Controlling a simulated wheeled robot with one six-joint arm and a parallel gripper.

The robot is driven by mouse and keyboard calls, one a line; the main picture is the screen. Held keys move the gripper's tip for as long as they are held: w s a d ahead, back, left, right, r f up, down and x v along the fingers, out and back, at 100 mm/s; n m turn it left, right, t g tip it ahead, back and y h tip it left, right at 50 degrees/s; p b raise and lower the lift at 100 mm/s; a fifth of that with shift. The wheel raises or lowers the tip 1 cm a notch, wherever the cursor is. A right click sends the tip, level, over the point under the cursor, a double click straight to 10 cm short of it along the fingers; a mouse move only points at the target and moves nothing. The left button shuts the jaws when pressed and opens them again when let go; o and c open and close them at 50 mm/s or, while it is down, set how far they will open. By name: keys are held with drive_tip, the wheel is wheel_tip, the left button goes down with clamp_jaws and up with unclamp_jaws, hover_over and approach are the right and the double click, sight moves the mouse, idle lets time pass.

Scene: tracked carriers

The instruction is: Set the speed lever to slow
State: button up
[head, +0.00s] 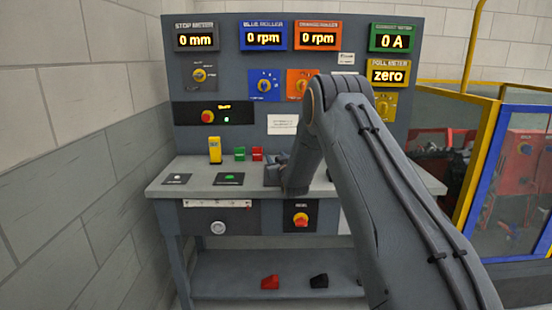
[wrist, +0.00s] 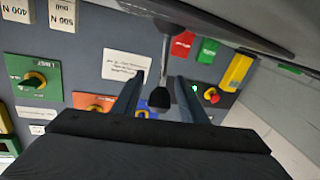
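A dark lever with a black knob (wrist: 160,98), which looks like the speed lever, shows in the wrist view. Its shaft runs up toward the top of that picture. My gripper (wrist: 158,85) is open, with one finger on each side of the knob. A gap shows between the knob and each finger, and I cannot tell any contact. In the head view my gripper (head: 276,170) is low over the middle of the desk, partly behind my own arm. The lever and its slow mark cannot be made out there.
An upright panel (head: 222,80) with dials and displays stands behind. A blue and yellow framed enclosure (head: 487,165) is at right.

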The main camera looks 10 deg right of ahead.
drive_tip(key=shift+w, duration=0.1)
clamp_jaws()
drive_tip(key=shift+w+d+b, duration=0.1)
drive_tip(key=shift+w+b, duration=0.35)
drive_tip(key=shift+b, duration=0.35)
drive_tip(key=shift+w+d+r+g, duration=0.1)
drive_tip(key=shift+w+r+g, duration=0.05)
drive_tip(key=shift+w+g, duration=0.4)
drive_tip(key=shift+g, duration=0.05)
drive_tip(key=shift+w+d+f+b, duration=0.15)
drive_tip(key=shift+w+f+b, duration=0.15)
drive_tip(key=shift+b, duration=0.45)
